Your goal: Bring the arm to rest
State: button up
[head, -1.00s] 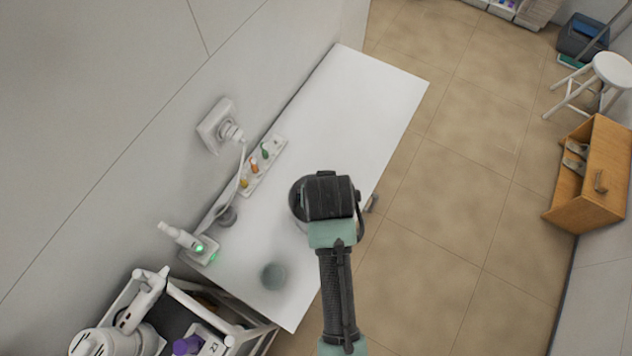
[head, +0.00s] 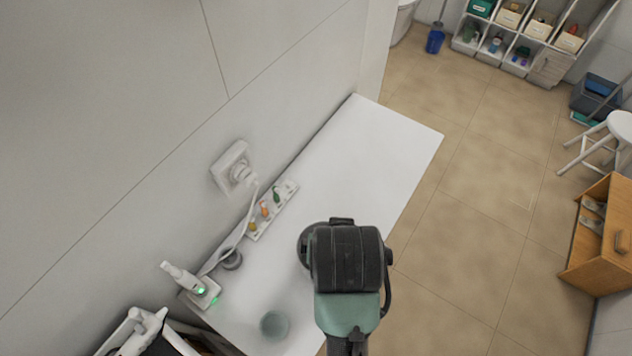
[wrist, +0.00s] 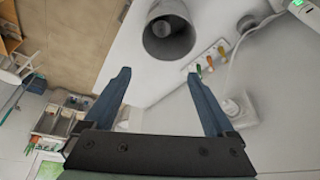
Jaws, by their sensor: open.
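My gripper (wrist: 158,98) shows in the wrist view with its two blue fingers spread wide and nothing between them. In the head view my dark and green arm hangs over the white tabletop (head: 365,150) and hides the gripper. A grey open-topped cylindrical cup (wrist: 168,35) stands on the tabletop beyond the fingertips in the wrist view, apart from them.
A white strip with small coloured items (head: 270,210) lies along the wall below a socket with a plug (head: 238,170). A charger with a green light (head: 200,290) and a grey-green round thing (head: 274,325) are at the near left.

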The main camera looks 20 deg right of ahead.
jog(key=w+a+r+n+t+b, duration=0.25)
jog(key=w+r+t+b, duration=0.25)
jog(key=w+r+t, duration=0.85)
jog(key=s+a+r+t+b, duration=0.1)
jog(key=s+a+r+t, duration=0.1)
jog(key=r, duration=0.9)
jog(key=s+a+r+n+t+y+b, duration=0.1)
jog(key=s+a+r+t+b, duration=0.1)
jog(key=r, duration=0.9)
jog(key=s+a+r+n+t+b, duration=0.1)
jog(key=s+a+r+t, duration=0.3)
jog(key=r, duration=0.7)
jog(key=shift+s+t+y+b, duration=0.2)
jog(key=shift+t+y+b, duration=0.25)
jog(key=shift+t, duration=0.4)
jog(key=shift+o, duration=0.2)
jog(key=shift+o, duration=0.6)
